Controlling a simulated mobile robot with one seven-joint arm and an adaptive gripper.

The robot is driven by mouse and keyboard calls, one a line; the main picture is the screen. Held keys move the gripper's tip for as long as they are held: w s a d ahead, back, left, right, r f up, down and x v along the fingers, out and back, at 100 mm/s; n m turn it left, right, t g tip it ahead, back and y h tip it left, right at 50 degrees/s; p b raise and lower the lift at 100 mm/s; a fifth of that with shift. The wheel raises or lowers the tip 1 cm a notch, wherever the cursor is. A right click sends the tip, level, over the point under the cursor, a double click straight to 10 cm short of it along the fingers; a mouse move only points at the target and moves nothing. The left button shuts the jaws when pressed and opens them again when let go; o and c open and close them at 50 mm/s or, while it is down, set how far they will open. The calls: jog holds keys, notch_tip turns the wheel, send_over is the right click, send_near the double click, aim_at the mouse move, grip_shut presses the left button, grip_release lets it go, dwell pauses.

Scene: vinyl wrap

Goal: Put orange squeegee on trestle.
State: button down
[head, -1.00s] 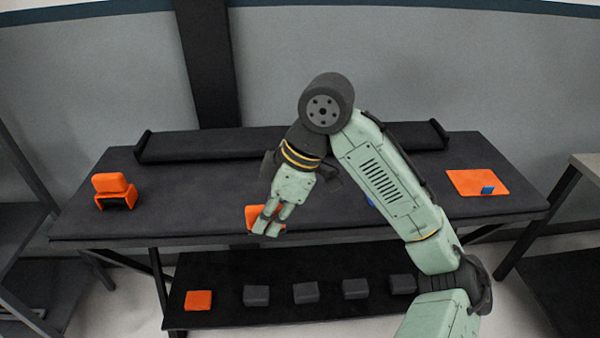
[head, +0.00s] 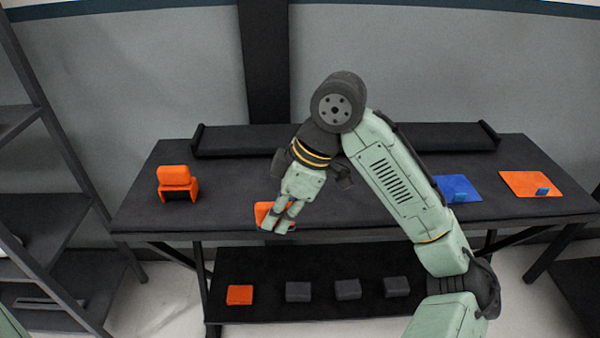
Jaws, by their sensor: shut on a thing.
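My gripper (head: 281,227) points down over the front part of the dark table. It is shut on a small flat orange piece, which I take for the orange squeegee (head: 262,210); the fingers hide part of it. At the left of the tabletop stands an orange arch-shaped stand (head: 193,189) with a dark opening below, which looks like the trestle. A thick orange block (head: 174,174) appears to sit on its top or be part of it. The gripper is to the right of this stand and nearer the front edge, apart from it.
The dark table (head: 146,213) has a long raised ledge (head: 240,140) at the back. At right lie a blue sheet (head: 463,190) and an orange sheet (head: 524,182) with a small blue block (head: 542,191) on it. The lower shelf holds an orange block (head: 239,295) and several dark blocks. A rack (head: 55,135) stands at left.

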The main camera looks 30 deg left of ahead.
jog(key=w+a+p, duration=0.1)
jog(key=w+a, duration=0.2)
jog(key=a, duration=0.1)
jog(key=w+a+f+p, duration=0.1)
jog(key=w+a, duration=0.2)
jog(key=a, duration=0.1)
jog(key=w+a+p, duration=0.1)
jog(key=w+a, duration=0.2)
jog(key=a, duration=0.1)
jog(key=shift+w+a+f, duration=0.1)
jog(key=shift+w+f, duration=0.1)
jog(key=shift+w, duration=0.2)
jog(key=shift+f+p, duration=0.5)
jog(key=shift+f, duration=1.3)
jog(key=shift+f, duration=0.1)
jog(key=c, duration=1.5)
grip_release()
